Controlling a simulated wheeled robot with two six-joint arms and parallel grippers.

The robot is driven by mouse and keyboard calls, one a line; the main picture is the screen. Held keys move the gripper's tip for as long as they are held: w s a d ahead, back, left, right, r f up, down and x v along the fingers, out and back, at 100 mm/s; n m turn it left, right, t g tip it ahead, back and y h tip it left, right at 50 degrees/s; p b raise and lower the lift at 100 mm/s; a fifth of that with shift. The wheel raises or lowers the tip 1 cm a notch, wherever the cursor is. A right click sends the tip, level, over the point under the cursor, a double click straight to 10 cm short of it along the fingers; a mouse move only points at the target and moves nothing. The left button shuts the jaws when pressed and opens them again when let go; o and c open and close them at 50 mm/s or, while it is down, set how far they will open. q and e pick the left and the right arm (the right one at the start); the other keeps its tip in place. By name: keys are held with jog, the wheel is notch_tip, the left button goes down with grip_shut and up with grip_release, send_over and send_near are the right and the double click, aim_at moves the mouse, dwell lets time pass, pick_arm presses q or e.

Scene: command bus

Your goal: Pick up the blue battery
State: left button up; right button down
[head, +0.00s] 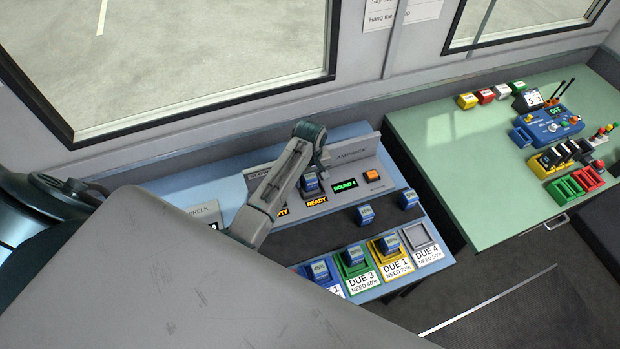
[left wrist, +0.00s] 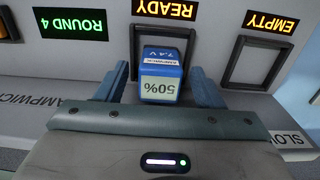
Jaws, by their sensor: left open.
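A blue battery (head: 310,184) marked 50% stands in the slot under the READY sign on the grey console. In the left wrist view, this battery (left wrist: 160,76) is between the two fingers of my left gripper (left wrist: 163,84). The fingers are open, one on each side, with small gaps beside it. In the head view, my left gripper (head: 315,168) is just above the READY slot and partly hides it. Other blue batteries stand on the console (head: 365,214), at its right (head: 409,199) and on the DUE trays (head: 353,256). My right gripper is not in view.
The slot under the EMPTY sign (left wrist: 252,62) is vacant. The DUE 4 tray (head: 421,238) is bare. An orange button (head: 372,175) and a ROUND 4 display (head: 344,186) are right of the READY slot. A green table (head: 460,150) holds other devices.

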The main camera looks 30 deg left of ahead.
pick_arm(q)
jog(key=shift+f, duration=0.1)
jog(key=c, duration=1.2)
jog(key=shift+o, duration=0.2)
jog(key=shift+w, duration=0.1)
